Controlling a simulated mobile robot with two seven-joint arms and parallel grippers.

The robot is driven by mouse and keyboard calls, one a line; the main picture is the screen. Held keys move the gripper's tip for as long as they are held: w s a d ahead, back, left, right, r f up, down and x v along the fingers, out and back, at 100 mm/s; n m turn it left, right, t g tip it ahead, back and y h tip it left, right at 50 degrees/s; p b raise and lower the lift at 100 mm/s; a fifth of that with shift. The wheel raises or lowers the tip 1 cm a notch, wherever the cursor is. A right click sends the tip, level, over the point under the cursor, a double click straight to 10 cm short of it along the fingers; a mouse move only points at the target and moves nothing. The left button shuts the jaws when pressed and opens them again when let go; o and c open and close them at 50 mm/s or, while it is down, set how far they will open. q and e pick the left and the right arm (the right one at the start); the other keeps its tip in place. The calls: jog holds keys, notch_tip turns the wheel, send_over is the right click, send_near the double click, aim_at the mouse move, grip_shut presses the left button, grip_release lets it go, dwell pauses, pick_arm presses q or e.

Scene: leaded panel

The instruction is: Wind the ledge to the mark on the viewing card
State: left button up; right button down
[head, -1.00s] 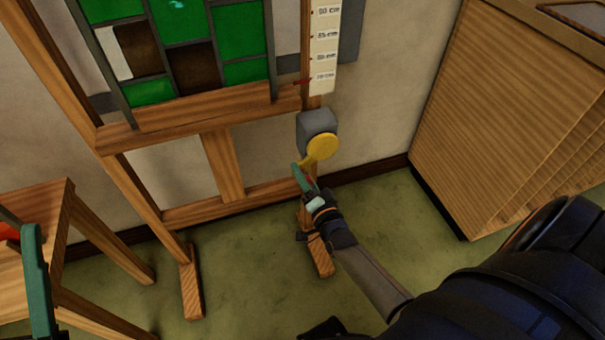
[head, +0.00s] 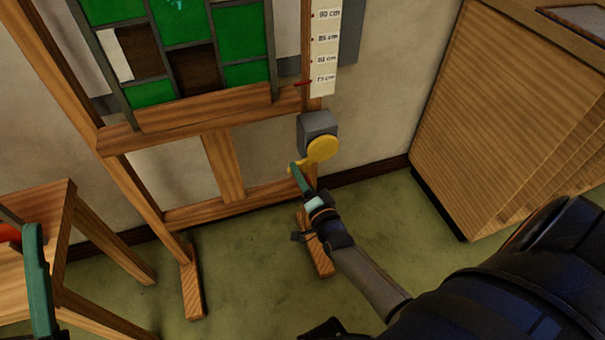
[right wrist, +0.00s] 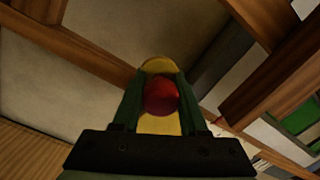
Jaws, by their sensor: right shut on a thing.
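The wooden ledge (head: 200,112) of the easel carries the leaded panel (head: 185,50) with green panes. A red pointer (head: 303,83) at the ledge's right end is close to the lowest label, seemingly 75 cm, on the white scale (head: 325,50). Below it is a grey gearbox (head: 316,126) with a yellow crank (head: 322,149), its arm pointing down and left. My right gripper (head: 297,172) is shut on the crank's red knob (right wrist: 161,95), which shows between the fingers in the right wrist view. My left gripper (head: 38,265) shows partly at lower left; its opening cannot be judged. I cannot identify the viewing card.
A wooden table (head: 65,215) with a red item on it stands at the left. A wooden cabinet (head: 500,120) stands at the right, with a dark-framed flat item (head: 580,18) on top. Green floor (head: 240,270) is open between them.

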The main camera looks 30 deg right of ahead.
pick_arm(q)
jog(key=w+a+f+n+g+y+p, duration=0.1)
jog(key=w+f+n+y+p, duration=0.2)
jog(key=w+f+n+y, duration=0.2)
jog(key=shift+w+a+f+n+g+y+p, duration=0.3)
jog(key=shift+w+f+y, duration=0.35)
jog(key=shift+f+y, duration=0.95)
pick_arm(e)
jog(key=shift+w+a+r+m+t+h, duration=0.1)
jog(key=shift+r+m+h, duration=0.1)
jog(key=shift+r+m, duration=1.8)
jog(key=shift+s+a+r+m+t+h, duration=0.15)
jog(key=shift+r+m, duration=1.1)
jog(key=shift+m, duration=1.4)
jog(key=shift+w+a+r+m+t+h, duration=0.15)
jog(key=shift+r+m+h, duration=0.1)
jog(key=shift+r+m, duration=1.75)
pick_arm(q)
jog(key=shift+d+f, duration=0.1)
jog(key=shift+f, duration=0.1)
pick_arm(e)
jog(key=shift+d+f+m, duration=0.15)
jog(key=shift+f+m, duration=0.25)
jog(key=shift+m, duration=0.05)
jog(key=shift+c, duration=2.4)
grip_release()
jog(key=shift+f, duration=0.1)
